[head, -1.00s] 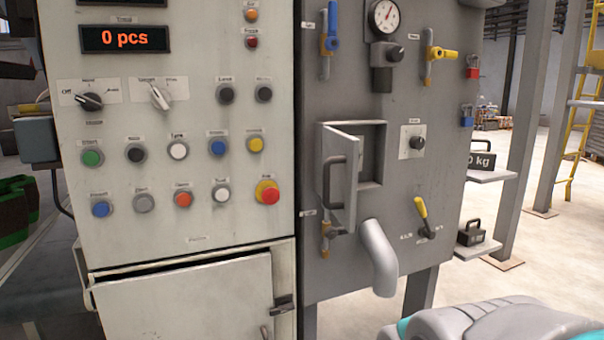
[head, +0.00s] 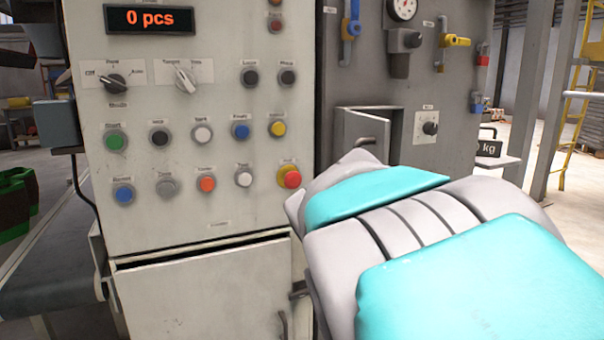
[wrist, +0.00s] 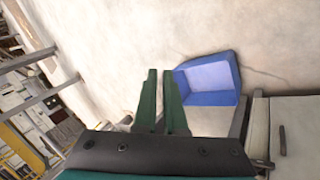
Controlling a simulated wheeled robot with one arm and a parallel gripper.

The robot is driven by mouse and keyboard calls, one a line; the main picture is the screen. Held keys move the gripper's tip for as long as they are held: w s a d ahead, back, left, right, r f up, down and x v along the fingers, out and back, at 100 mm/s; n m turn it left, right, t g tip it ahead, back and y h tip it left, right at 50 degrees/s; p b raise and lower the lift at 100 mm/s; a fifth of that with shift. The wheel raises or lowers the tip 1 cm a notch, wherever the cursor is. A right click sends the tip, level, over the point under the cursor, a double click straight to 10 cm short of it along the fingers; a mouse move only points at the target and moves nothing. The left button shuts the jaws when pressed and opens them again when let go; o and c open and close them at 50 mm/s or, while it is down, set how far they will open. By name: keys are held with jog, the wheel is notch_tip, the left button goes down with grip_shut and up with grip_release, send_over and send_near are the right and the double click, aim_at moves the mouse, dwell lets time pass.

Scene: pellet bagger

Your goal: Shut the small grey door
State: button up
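The small grey door (head: 365,129) stands open on the grey panel in the head view. The small grey door cannot be made out in the wrist view. In the head view my gripper is hidden behind my arm.
The white control cabinet (head: 225,75) stands left of the grey panel (head: 455,105), its lower door (head: 200,295) slightly ajar. A blue bin (wrist: 210,78) is on the floor beyond my fingers. Yellow (head: 455,41) and blue valve handles (head: 353,28) stick out above the small door.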

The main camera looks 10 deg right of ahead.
jog(key=w+r+m+h, duration=0.1)
jog(key=w+r, duration=0.1)
jog(key=r, duration=0.1)
jog(key=w+r+m+h, duration=0.1)
jog(key=w+r, duration=0.1)
jog(key=r, duration=0.1)
jog(key=w+a+r+m+t+h+b, duration=0.1)
jog(key=w+r, duration=0.1)
jog(key=shift+w+r+h, duration=0.3)
jog(key=shift+w+r, duration=0.05)
jog(key=shift+r, duration=0.05)
grip_shut()
jog(key=w+a+r+m+t+h+b, duration=0.2)
jog(key=w+a+r+m+h, duration=0.4)
jog(key=a+r, duration=0.55)
jog(key=w+a+r+m+t, duration=0.2)
jog(key=a+t, duration=0.1)
jog(key=a, duration=0.9)
jog(key=x, duration=1.3)
jog(key=shift+s+d+r, duration=0.25)
jog(key=shift+d+r, duration=0.1)
jog(key=shift+d+f+b, duration=0.1)
jog(key=shift+d+b, duration=0.05)
jog(key=shift+b, duration=0.15)
